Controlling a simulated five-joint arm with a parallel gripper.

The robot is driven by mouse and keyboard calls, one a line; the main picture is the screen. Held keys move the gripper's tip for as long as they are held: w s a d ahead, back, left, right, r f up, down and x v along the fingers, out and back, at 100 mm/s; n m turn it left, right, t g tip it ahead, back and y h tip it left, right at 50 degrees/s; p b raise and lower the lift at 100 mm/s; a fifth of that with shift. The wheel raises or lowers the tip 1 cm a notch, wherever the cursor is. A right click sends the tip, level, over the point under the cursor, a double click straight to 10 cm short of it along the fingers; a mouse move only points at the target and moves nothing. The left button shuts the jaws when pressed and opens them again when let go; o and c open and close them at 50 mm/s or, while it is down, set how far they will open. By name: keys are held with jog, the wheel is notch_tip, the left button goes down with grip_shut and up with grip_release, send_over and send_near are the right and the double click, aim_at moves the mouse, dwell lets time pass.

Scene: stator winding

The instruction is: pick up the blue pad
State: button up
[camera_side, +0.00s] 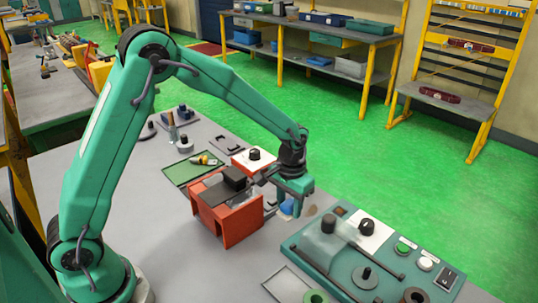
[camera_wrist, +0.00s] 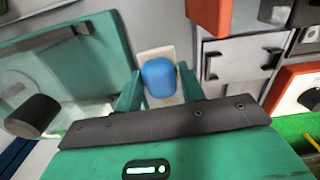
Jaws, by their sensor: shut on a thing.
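The blue pad (camera_wrist: 159,78) shows between my two green fingers in the wrist view, with a pale square piece around or under it. My gripper (camera_wrist: 158,92) is shut on the blue pad. In the side view my gripper (camera_side: 292,208) points down between the orange box and the green panel, and a bit of the blue pad (camera_side: 286,207) shows at its fingers. I cannot tell whether the pad touches the table.
An orange box (camera_side: 238,224) with a dark block on top stands just left of my gripper. A green panel (camera_side: 385,275) with knobs and buttons lies to the right. A green tray (camera_side: 190,168) and a white-topped red box (camera_side: 250,163) are behind.

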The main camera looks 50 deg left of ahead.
aim_at(289, 202)
jog(key=shift+r, duration=2.6)
jog(key=shift+o, duration=1.1)
jog(key=shift+c, duration=0.7)
jog(key=w+f, duration=0.2)
jog(key=w, duration=1)
